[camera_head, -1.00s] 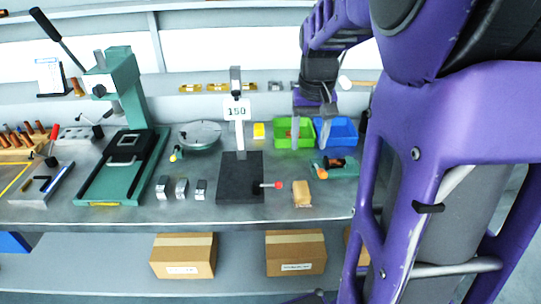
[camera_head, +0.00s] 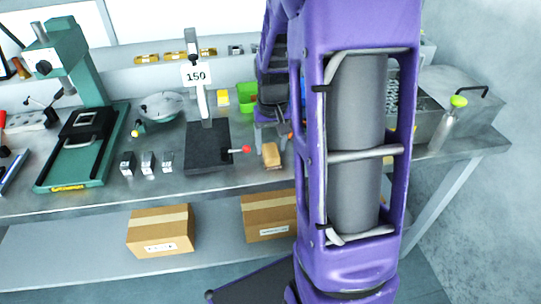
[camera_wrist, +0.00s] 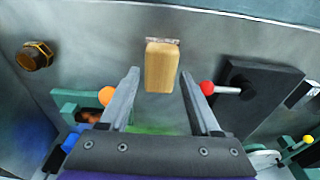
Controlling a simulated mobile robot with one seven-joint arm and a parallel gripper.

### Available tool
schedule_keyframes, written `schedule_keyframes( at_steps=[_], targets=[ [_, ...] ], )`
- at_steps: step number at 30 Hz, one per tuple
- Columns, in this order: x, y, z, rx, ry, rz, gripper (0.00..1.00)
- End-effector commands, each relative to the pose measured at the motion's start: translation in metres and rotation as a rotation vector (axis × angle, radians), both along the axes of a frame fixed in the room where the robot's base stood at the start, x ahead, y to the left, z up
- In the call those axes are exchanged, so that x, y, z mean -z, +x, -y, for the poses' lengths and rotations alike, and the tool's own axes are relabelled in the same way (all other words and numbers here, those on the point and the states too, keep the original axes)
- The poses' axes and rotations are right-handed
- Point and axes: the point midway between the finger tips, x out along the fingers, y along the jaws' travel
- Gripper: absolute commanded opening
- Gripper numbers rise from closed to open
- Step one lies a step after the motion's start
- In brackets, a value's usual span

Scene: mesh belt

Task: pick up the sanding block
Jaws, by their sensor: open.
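The sanding block (camera_head: 271,155) is a small tan block near the front edge of the bench, right of the dark stand base. In the wrist view the sanding block (camera_wrist: 161,67) shows a wooden top with a thin grey strip at its far end. My gripper (camera_head: 271,128) is just behind and above the block in the head view. In the wrist view my gripper (camera_wrist: 157,75) is open, with one finger on each side of the block's near end. The jaws hold nothing. Whether the fingers are down at the block's height I cannot tell.
A dark stand base (camera_head: 207,143) with a red-knobbed lever (camera_wrist: 207,88) is close beside the block. A green clamp (camera_wrist: 80,105) with an orange knob lies on the other side. A hex nut (camera_wrist: 35,56) sits on the bench. Cardboard boxes (camera_head: 160,231) are on the shelf below.

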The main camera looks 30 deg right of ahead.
Motion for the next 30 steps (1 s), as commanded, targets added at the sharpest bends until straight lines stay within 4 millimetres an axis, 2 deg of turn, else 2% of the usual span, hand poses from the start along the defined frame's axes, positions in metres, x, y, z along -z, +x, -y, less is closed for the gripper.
schedule_keyframes(
  at_steps=[1,5,13,14,24,30],
  targets=[
    [0.01,0.0,0.0,0.0,0.001,-0.003,0.64],
    [0.023,0.002,0.0,0.0,0.001,-0.002,0.64],
    [0.026,0.003,0.0,0.0,0.0,0.001,0.64],
    [0.026,0.003,0.0,0.0,0.0,0.001,0.6],
    [0.026,0.003,0.0,0.0,0.0,0.001,0.0],
    [0.025,0.003,0.0,0.0,0.0,0.001,0.0]
  ],
)
